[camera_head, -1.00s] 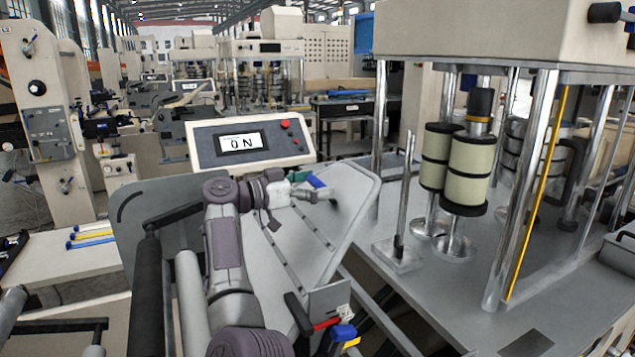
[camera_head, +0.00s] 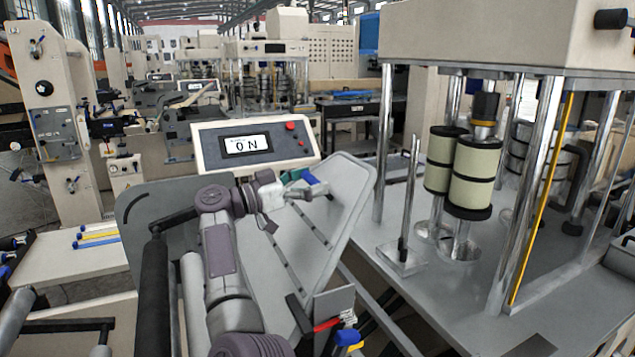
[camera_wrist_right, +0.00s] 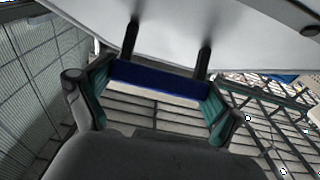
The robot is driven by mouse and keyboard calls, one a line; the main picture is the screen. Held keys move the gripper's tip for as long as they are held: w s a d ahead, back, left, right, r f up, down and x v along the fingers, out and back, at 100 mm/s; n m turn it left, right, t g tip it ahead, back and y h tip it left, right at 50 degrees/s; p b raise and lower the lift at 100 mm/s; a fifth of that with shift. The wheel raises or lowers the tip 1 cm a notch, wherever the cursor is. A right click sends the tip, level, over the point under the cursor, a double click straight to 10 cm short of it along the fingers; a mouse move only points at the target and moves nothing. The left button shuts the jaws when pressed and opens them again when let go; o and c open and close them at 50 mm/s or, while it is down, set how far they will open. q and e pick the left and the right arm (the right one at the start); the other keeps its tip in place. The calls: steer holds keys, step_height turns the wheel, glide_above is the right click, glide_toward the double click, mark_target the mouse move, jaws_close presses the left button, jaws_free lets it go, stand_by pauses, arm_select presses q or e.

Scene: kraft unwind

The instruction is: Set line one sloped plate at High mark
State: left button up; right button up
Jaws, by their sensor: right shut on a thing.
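The grey sloped plate (camera_head: 345,190) with slots stands tilted in the middle of the head view, below the display. Its blue handle (camera_wrist_right: 160,79) sits on two dark posts in the right wrist view. My right gripper (camera_head: 309,187) is at the upper part of the plate. In the wrist view its teal finger pads are at the two ends of the blue handle, shut on it. My arm covers part of the plate's left side. My left gripper is not in view. I cannot make out a High mark.
A display box (camera_head: 254,145) reading "0 N" stands behind the plate. Black and grey rollers (camera_head: 155,290) lie at the left. A press with steel columns and cream rolls (camera_head: 470,175) stands at the right. A red-handled lever (camera_head: 325,325) is at the plate's lower end.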

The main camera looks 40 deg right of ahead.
steer(key=o, duration=1.3)
steer(key=v, duration=1.2)
steer(key=shift+s+a+f, duration=0.1)
steer(key=shift+f, duration=0.05)
